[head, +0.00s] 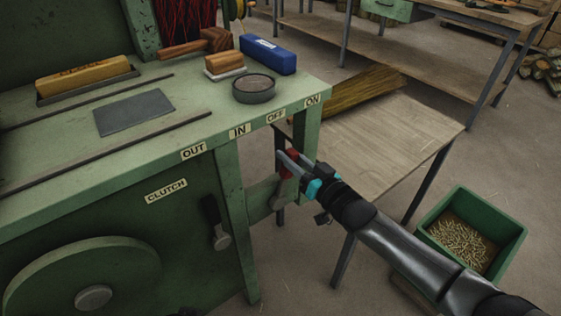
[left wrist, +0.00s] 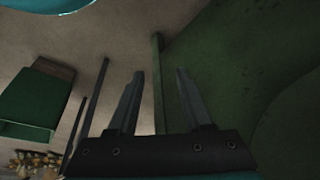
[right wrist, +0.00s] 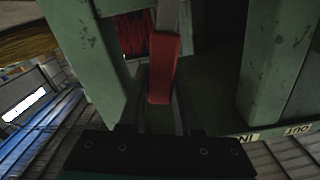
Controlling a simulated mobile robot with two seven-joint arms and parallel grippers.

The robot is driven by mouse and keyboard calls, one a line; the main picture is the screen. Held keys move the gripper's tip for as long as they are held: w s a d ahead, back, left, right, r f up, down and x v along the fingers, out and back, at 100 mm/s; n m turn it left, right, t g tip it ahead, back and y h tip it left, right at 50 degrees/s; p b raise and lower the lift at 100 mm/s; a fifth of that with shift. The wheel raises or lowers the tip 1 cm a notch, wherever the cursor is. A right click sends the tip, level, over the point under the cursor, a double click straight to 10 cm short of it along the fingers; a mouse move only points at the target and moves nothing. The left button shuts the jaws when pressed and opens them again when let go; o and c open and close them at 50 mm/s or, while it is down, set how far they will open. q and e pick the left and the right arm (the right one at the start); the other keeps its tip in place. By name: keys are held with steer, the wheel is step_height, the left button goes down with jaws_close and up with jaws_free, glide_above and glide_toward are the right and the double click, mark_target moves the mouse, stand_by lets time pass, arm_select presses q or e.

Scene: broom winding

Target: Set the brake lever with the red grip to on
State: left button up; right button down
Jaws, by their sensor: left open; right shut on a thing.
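The brake lever's red grip (head: 289,164) is at the right end of the green machine, below the OFF label (head: 276,117) and ON label (head: 313,100). The lever leans slightly right; I cannot tell which label it lines up with. My right gripper (head: 284,160) is shut on the red grip. In the right wrist view the red grip (right wrist: 163,68) lies between the fingers, with the grey lever bar (right wrist: 168,15) beyond it. My left gripper (left wrist: 156,88) is open and empty in the left wrist view, and out of the head view.
A black-handled clutch lever (head: 213,214) hangs left of the machine's leg (head: 236,220). A wooden side table (head: 385,135) stands close on the right. A green bin (head: 470,232) sits on the floor beyond my right arm. A dark round dish (head: 254,90) is on the machine top.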

arm_select(q)
steer(key=shift+r, duration=0.6)
arm_select(e)
steer(key=shift+w+d+f+m, duration=0.3)
steer(key=shift+w+d+m, duration=0.05)
steer(key=shift+d+m, duration=0.25)
steer(key=shift+a, duration=0.1)
steer(key=c, duration=0.6)
jaws_free()
steer(key=shift+r, duration=0.1)
